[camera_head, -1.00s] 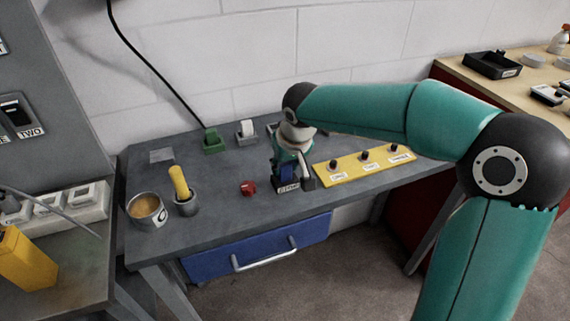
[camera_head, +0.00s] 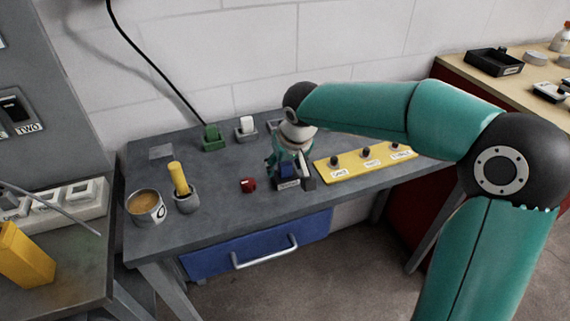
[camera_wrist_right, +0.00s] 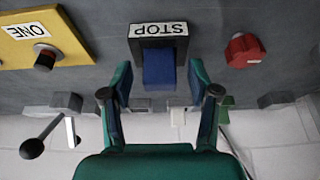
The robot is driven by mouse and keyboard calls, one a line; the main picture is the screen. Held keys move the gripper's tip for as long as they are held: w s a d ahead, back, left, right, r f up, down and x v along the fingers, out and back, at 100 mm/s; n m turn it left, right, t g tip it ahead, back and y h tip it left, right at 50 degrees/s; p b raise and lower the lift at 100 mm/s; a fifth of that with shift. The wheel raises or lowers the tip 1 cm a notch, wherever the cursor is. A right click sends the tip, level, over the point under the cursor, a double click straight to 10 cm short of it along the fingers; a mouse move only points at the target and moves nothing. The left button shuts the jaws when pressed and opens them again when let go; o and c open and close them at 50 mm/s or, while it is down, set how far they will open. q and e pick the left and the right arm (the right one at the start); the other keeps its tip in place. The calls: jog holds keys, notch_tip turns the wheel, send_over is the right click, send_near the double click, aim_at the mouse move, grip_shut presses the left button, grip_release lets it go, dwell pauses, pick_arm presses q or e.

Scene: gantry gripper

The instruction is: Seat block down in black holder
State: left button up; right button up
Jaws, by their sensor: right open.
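A blue block (camera_wrist_right: 159,70) sits at the black holder (camera_wrist_right: 140,44), whose white label reads STOP upside down in the right wrist view. The block's lower end is hidden by the holder, so how deep it sits cannot be told. My right gripper (camera_wrist_right: 160,82) is open, with one finger on each side of the block and a visible gap to both. In the head view the block (camera_head: 287,170) and the holder (camera_head: 289,185) are small and partly covered by my right gripper (camera_head: 291,161). My left gripper is not in view.
A red knob (camera_head: 248,185) stands left of the holder. A yellow panel (camera_head: 345,166) with several black knobs lies right of it. A can (camera_head: 145,206) and a yellow-handled thing in a cup (camera_head: 179,180) stand at the left. Bare grey tabletop (camera_head: 225,207) lies in front.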

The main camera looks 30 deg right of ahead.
jog(key=v, duration=1.1)
jog(key=shift+s+r, duration=0.2)
jog(key=shift+r, duration=0.15)
jog(key=shift+s+f, duration=0.1)
